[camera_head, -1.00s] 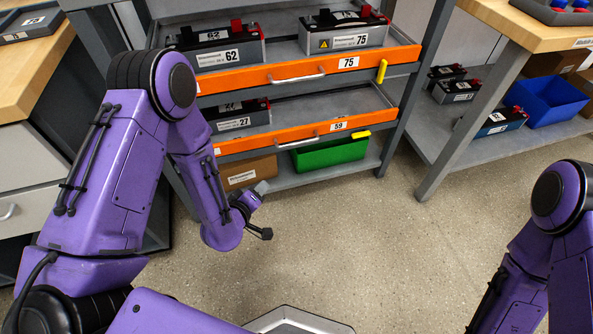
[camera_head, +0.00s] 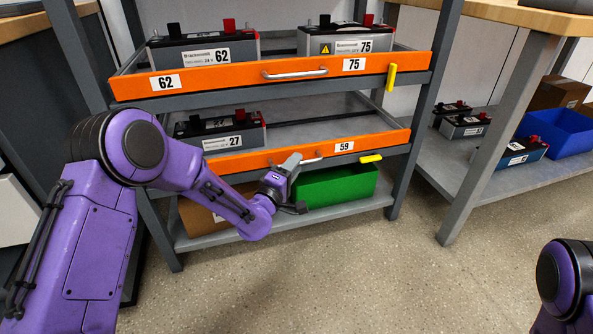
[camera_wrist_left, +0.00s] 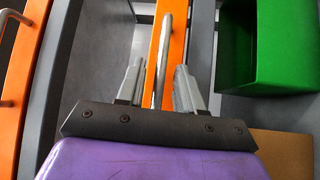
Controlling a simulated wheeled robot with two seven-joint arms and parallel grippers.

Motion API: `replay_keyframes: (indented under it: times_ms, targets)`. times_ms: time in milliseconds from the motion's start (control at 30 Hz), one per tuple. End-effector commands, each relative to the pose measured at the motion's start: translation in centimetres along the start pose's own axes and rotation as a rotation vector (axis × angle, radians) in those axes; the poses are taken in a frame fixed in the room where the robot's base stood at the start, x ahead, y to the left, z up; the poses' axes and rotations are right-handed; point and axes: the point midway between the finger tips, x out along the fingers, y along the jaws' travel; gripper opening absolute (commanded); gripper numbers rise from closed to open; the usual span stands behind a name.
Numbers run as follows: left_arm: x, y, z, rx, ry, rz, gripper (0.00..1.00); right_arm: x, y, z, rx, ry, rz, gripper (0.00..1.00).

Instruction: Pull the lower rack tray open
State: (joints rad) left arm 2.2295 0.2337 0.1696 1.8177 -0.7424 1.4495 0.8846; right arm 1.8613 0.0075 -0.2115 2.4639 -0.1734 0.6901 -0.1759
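The lower rack tray (camera_head: 375,143) has an orange front labelled 59 and holds a battery marked 27 (camera_head: 228,139). Its metal bar handle (camera_head: 312,160) is partly hidden by my left gripper (camera_head: 290,163), which is at the tray front. In the left wrist view the handle (camera_wrist_left: 162,50) runs between the two spread fingers of my left gripper (camera_wrist_left: 159,80), with a gap on each side. The orange tray front (camera_wrist_left: 178,45) is just beyond. My right gripper is not in view.
The upper tray (camera_head: 215,82) holds batteries 62 and 75 directly above. A green bin (camera_head: 336,187) is on the shelf below, beside a cardboard box (camera_head: 200,217). A workbench with a blue bin (camera_head: 560,131) is at the right. The floor in front is clear.

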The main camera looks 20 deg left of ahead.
Motion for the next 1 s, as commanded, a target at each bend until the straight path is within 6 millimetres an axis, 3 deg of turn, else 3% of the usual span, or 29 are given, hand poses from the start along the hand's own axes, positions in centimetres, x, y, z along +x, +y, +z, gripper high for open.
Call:
replay_keyframes:
  times_ms: [133,367,400,500,833,1000]
  targets:
    - [1.3,-0.1,0.0,0.0,0.0,-0.001,0.36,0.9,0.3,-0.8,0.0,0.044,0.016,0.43]
    - [1.5,0.0,0.0,-0.001,0.001,-0.003,0.36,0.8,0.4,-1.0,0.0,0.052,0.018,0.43]
    - [1.5,0.0,0.0,-0.001,0.001,-0.003,0.33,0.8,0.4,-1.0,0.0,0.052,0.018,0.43]
    - [1.5,0.0,0.0,-0.001,0.001,-0.003,0.0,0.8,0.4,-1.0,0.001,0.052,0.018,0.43]
    - [1.5,0.1,0.4,-0.001,-0.001,-0.003,0.0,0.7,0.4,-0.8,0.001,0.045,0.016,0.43]
    - [1.3,0.3,2.1,0.0,-0.012,-0.004,0.0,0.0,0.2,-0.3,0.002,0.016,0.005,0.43]
